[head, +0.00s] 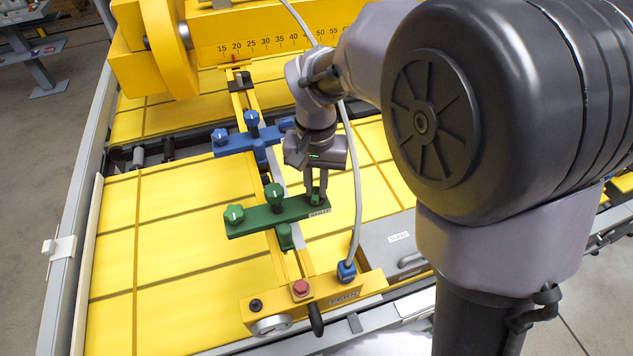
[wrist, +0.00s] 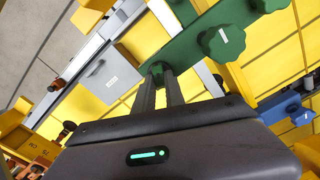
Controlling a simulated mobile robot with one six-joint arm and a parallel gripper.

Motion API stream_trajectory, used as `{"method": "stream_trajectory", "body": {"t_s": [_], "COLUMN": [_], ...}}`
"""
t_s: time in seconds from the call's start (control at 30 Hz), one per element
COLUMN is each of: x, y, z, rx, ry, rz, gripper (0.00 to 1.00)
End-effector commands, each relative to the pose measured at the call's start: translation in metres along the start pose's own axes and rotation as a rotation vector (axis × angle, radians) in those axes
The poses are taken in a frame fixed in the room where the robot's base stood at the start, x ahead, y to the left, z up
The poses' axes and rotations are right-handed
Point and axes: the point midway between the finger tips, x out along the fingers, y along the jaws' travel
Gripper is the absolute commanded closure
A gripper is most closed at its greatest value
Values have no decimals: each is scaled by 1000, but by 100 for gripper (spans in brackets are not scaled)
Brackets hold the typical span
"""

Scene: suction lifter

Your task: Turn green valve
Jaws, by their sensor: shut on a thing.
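A green bar (head: 257,222) lies across the yellow rail in the head view and carries green knobs. One green knob (head: 234,214) is at its left end and another (head: 274,195) stands near its middle. My gripper (head: 317,195) reaches down to the bar's right end and is shut on a small green valve there. In the wrist view the two dark fingers (wrist: 160,80) sit on either side of this green valve (wrist: 156,68), which they partly hide. The green bar (wrist: 192,47) and a larger green knob (wrist: 222,43) also show there.
A blue bar (head: 235,147) with blue knobs lies behind the green one. A grey cable (head: 357,195) hangs just right of my gripper. A yellow control box (head: 318,302) with a red button (head: 300,288) is in front. A grey box (head: 392,250) lies to the right.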

Motion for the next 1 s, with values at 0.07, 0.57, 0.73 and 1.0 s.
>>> {"method": "stream_trajectory", "body": {"t_s": [0.07, 0.57, 0.73, 1.0], "x": [0, 0, 0, 0], "y": [0, -1, -1, -1], "z": [0, 0, 0, 0], "rx": [-66, -393, -443, -470], "ry": [-2, -1, -1, -1], "rz": [0, 0, 0, 0], "gripper": [100, 100, 100, 100]}}
